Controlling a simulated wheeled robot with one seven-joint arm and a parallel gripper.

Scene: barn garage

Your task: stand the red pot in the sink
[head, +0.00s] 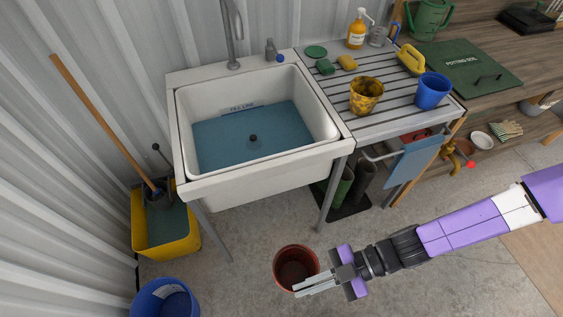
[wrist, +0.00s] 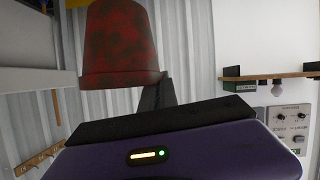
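The red pot (head: 290,256), dark inside and mouth up, is in the lower middle of the head view, in front of the sink. My gripper (head: 312,287) comes from the right, its silver fingers at the pot's near rim, apparently shut on it. In the wrist view, which looks upside down, the mottled pot (wrist: 115,40) shows large with a dark finger against its rim and no support visible. The finger contact is partly hidden. The white sink (head: 205,187) stands behind and left, with blue water inside, a dark plug piece and a fill-line label.
A yellow mop bucket (head: 165,250) and a blue bucket (head: 150,300) stand left. Boots are under the rack. The sink basin has open room.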

